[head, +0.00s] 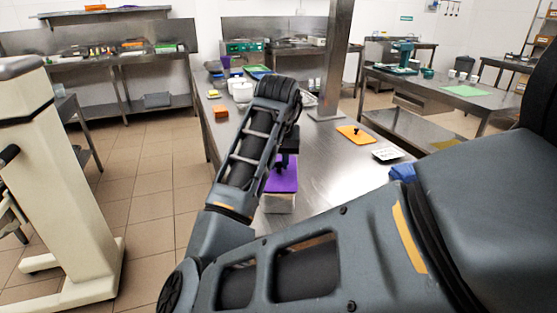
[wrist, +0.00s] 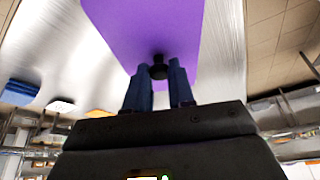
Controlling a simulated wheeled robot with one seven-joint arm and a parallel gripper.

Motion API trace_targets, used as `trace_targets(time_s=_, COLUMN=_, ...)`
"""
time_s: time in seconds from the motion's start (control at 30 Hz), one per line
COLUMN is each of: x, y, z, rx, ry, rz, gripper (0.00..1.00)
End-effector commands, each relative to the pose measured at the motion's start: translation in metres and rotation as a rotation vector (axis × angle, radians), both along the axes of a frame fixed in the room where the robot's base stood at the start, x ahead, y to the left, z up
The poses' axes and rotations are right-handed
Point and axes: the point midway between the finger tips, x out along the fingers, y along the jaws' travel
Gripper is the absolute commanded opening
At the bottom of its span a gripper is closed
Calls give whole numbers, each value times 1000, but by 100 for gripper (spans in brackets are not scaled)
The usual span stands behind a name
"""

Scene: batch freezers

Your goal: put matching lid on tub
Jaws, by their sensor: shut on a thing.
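A purple lid (head: 281,183) with a black knob (wrist: 158,70) hangs from my gripper (wrist: 159,78), whose fingers are shut on the knob. In the head view my gripper (head: 285,152) is partly hidden behind my arm. A whitish tub (head: 279,204) stands on the steel table directly under the purple lid in the picture. I cannot tell whether the lid touches the tub's rim. The wrist view shows the purple lid (wrist: 140,25) filling the upper middle, and the tub is hidden there. An orange lid (head: 349,131) with a dark knob lies farther along the table.
A small whitish plate-like thing (head: 388,155) and a blue item (head: 402,172) lie on the table's right side. A steel post (head: 335,60) rises from the table. Bare steel (head: 340,170) lies right of the tub.

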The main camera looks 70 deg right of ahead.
Motion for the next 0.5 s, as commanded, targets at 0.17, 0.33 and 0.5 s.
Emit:
trace_targets(time_s=0.17, x=0, y=0, z=0, rx=0, ry=0, rz=0, gripper=26)
trace_targets(time_s=0.33, x=0, y=0, z=0, rx=0, ry=0, rz=0, gripper=42)
trace_targets(time_s=0.5, x=0, y=0, z=0, rx=0, ry=0, rz=0, gripper=53)
